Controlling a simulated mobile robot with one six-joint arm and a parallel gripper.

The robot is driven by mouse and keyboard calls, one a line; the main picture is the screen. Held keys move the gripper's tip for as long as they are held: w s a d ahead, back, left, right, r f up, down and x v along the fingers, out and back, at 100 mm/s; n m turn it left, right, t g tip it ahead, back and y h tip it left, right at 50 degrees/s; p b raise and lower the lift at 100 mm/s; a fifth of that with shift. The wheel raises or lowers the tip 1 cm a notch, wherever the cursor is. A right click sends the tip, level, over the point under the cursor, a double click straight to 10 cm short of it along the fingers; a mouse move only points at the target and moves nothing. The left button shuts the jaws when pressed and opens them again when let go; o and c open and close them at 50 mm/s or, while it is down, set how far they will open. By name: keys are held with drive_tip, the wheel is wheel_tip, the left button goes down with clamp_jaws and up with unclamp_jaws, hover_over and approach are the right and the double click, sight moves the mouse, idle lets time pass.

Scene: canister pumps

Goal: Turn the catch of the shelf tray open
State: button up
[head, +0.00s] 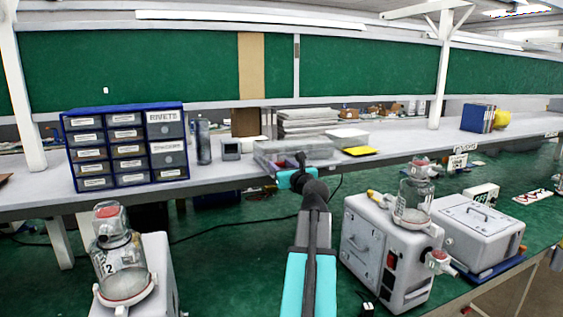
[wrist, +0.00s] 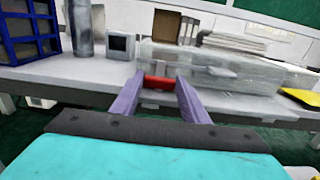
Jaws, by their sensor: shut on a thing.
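The shelf tray (head: 318,150) is a clear, see-through box on the pale shelf in the head view. It also shows in the wrist view (wrist: 235,75), where its front face is towards me. A red catch (wrist: 159,82) sits low on the tray's front, towards its left end. My gripper (wrist: 157,86) has its two purple fingers around the red catch, shut on it. In the head view my gripper (head: 290,166) reaches the tray's front left part, and my arm hides the catch there.
A blue drawer cabinet (head: 125,147), a dark bottle (head: 203,142) and a small grey box (head: 231,149) stand left of the tray. A yellow item (head: 361,151) lies to its right. Canister pumps (head: 393,250) stand in front at lower right and lower left (head: 125,270).

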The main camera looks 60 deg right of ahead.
idle(0.3)
drive_tip(key=o, duration=1.1)
drive_tip(key=shift+c, duration=0.2)
drive_tip(key=shift+a, duration=0.1)
drive_tip(key=b+v, duration=0.7)
drive_tip(key=v, duration=0.6)
drive_tip(key=shift+s+a+b, duration=0.25)
drive_tip(key=shift+a+b, duration=0.05)
